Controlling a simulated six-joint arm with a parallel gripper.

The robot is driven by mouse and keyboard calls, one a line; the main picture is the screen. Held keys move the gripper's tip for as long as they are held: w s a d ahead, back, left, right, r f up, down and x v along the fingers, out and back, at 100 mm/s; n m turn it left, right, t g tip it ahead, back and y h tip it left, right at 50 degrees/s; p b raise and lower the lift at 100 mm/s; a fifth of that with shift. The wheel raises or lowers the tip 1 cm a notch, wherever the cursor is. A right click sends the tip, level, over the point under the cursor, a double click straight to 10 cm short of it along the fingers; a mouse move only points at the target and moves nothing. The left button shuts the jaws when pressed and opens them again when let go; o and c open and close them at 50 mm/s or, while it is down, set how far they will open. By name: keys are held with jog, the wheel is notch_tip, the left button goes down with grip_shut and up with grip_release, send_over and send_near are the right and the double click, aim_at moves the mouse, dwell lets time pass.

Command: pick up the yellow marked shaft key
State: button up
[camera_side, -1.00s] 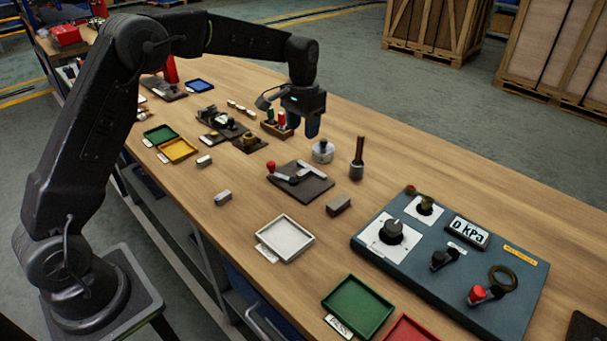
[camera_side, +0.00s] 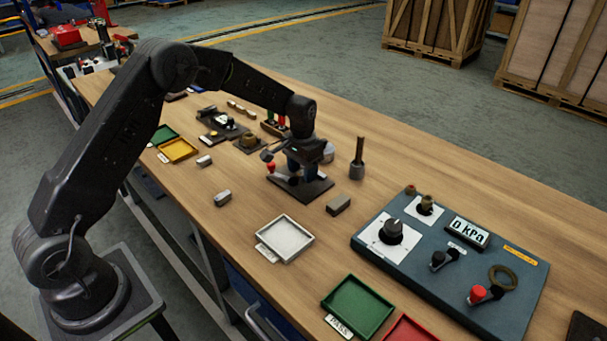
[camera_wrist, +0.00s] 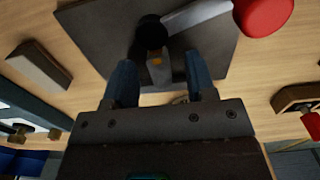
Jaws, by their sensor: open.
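A dark square plate (camera_side: 318,190) with a lever and a red knob (camera_side: 271,167) lies on the bench. My gripper (camera_side: 301,173) is low over this plate with its fingers pointing down. In the wrist view my gripper (camera_wrist: 160,69) is open, with one blue finger on each side of a small grey piece carrying a yellow-orange mark (camera_wrist: 156,61). This looks like the yellow marked shaft key, beside a black round pivot. I cannot tell whether the fingers touch it. The plate (camera_wrist: 95,35) and red knob (camera_wrist: 263,12) also show there. In the side view the gripper hides the key.
A grey block (camera_side: 339,205) lies right of the plate, and a smaller one (camera_side: 222,197) lies to its left. An upright dark-handled tool (camera_side: 357,158) stands behind right. A white tray (camera_side: 285,239) and a blue-grey control panel (camera_side: 450,265) are nearer. Bare wood lies between them.

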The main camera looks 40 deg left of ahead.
aim_at(300, 172)
jog(key=shift+f, duration=0.15)
grip_shut()
dwell(0.4)
jog(key=shift+r, duration=0.55)
jog(key=r, duration=0.3)
jog(key=shift+s+a+r, duration=0.15)
jog(key=shift+a+r, duration=0.15)
jog(key=s+a+r, duration=0.6)
jog(key=a, duration=0.3)
jog(key=shift+a+r, duration=0.15)
